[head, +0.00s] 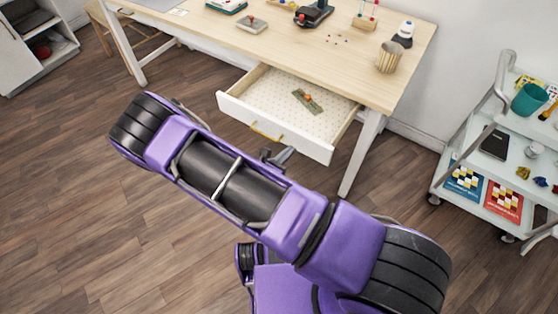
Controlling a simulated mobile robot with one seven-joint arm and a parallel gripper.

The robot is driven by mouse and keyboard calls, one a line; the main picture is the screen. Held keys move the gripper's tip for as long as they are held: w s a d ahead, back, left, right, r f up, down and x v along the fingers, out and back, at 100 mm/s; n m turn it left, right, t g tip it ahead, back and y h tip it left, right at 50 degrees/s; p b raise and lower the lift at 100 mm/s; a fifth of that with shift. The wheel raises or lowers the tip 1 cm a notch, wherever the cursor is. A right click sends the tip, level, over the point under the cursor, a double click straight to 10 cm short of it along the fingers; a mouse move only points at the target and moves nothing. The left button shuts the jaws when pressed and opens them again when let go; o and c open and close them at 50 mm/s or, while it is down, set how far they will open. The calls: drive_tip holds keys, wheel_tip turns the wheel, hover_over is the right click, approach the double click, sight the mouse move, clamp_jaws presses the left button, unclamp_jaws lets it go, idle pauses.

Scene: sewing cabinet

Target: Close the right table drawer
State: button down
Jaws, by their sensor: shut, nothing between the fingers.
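The right table drawer (314,148) is pulled well out from under the wooden table (340,66). It has a white front, a yellow handle (266,132) and a dotted lining. A small green item with an orange piece (308,99) lies inside it. My purple arm crosses the view in front of the drawer. What looks like the end of my gripper (279,157) shows as a small grey and black part just past the arm's edge, in front of and below the drawer front. Most of it is hidden behind the arm. Whether it touches the drawer cannot be told.
A table leg (362,153) stands to the right of the drawer. A white cart (478,163) with books and a teal cup is farther right. A wooden stool (128,29) and an open white cabinet (32,45) are at upper left. The wooden floor at left is clear.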

sight(299, 141)
drive_tip(key=shift+w+d, duration=0.9)
drive_tip(key=shift+w, duration=0.25)
drive_tip(key=w+d+b, duration=0.1)
drive_tip(key=w+d, duration=0.4)
drive_tip(key=w, duration=0.2)
drive_tip(key=w+d+b, duration=0.2)
drive_tip(key=w+d, duration=0.4)
drive_tip(key=w, duration=0.1)
drive_tip(key=w+d+b, duration=0.2)
drive_tip(key=w+d, duration=0.3)
drive_tip(key=w, duration=0.2)
drive_tip(key=shift+d, duration=0.2)
drive_tip(key=shift+w+d, duration=0.4)
drive_tip(key=shift+w, duration=0.05)
drive_tip(key=shift+w+d+r, duration=0.1)
drive_tip(key=shift+w+r, duration=0.1)
drive_tip(key=shift+r, duration=0.05)
drive_tip(key=shift+r, duration=0.15)
